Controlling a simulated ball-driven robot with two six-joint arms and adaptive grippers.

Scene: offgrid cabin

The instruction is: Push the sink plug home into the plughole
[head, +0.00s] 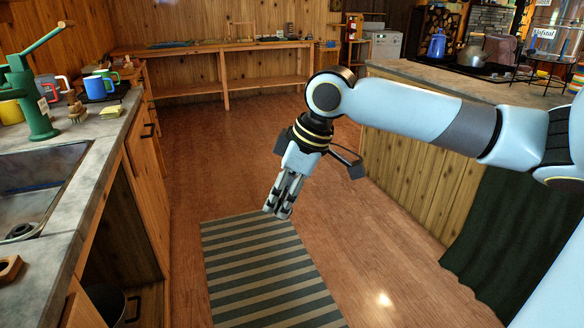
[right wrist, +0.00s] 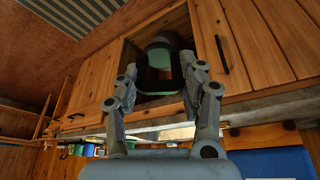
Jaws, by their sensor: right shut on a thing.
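The sink (head: 45,175) is set in the counter at the left edge of the head view. A dark round fitting (head: 20,231) lies at its near end; I cannot tell plug from plughole there. My right gripper (head: 278,212) hangs over the floor, right of the counter and well away from the sink, fingers pointing down. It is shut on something. In the right wrist view a dark-rimmed shape (right wrist: 160,84) shows between its fingers; whether it is the held thing or lies behind, I cannot tell. My left gripper is not in view.
A green hand pump (head: 35,100), mugs (head: 94,86) and a yellow sponge (head: 111,112) stand beyond the sink. A small wooden block (head: 8,269) lies on the near counter edge. A striped rug (head: 265,270) covers open floor. A second counter (head: 440,85) stands right.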

